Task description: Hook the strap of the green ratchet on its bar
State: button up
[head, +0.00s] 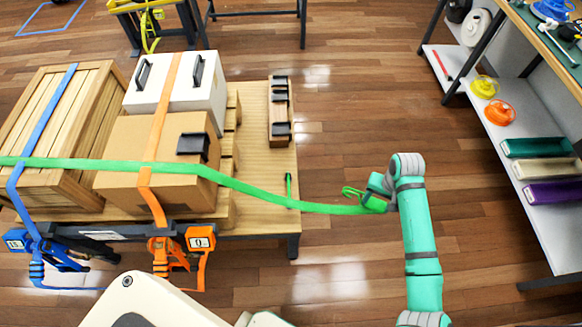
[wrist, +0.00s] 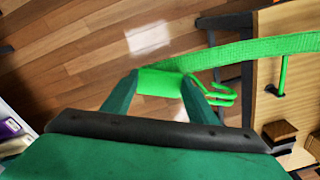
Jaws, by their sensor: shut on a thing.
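The green strap (head: 240,186) runs from the left edge over the crate and the cardboard box, past the table's right edge to my gripper (head: 378,197). My gripper is shut on the strap's end piece, out over the floor. In the wrist view the green end piece (wrist: 160,82) sits between the fingers of my gripper (wrist: 158,92). A green wire hook (head: 352,192) sticks out beside the fingers, free of any bar; it also shows in the wrist view (wrist: 216,92). A thin green bar (head: 289,186) stands near the table's right edge, by the strap. No green ratchet is clearly visible.
The wooden table (head: 255,108) carries a slatted crate (head: 85,85), a cardboard box (head: 125,130) and a white case (head: 190,98). Blue (head: 42,245) and orange (head: 165,250) ratchets hang at the front. A shelf (head: 520,155) stands right. Floor between is clear.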

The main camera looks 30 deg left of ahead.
jog(key=a+r+n, duration=0.2)
jog(key=a+n, duration=1.7)
jog(key=a, duration=0.1)
jog(key=s+a+n, duration=0.4)
jog(key=a+n, duration=0.5)
jog(key=n, duration=0.2)
jog(key=s+a+n, duration=0.4)
jog(key=a+n, duration=0.5)
jog(key=n, duration=0.2)
jog(key=shift+s+f, duration=0.15)
jog(key=shift+f, duration=5.6)
jog(key=shift+s+a, duration=0.1)
jog(key=shift+a, duration=0.1)
jog(key=shift+s+a+f, duration=0.1)
jog(key=shift+s+a, duration=0.25)
jog(key=shift+a, duration=0.2)
jog(key=shift+s+a+f, duration=0.1)
jog(key=shift+s+a, duration=0.2)
jog(key=shift+a, duration=0.2)
jog(key=shift+s+a, duration=0.1)
jog(key=shift+a, duration=0.05)
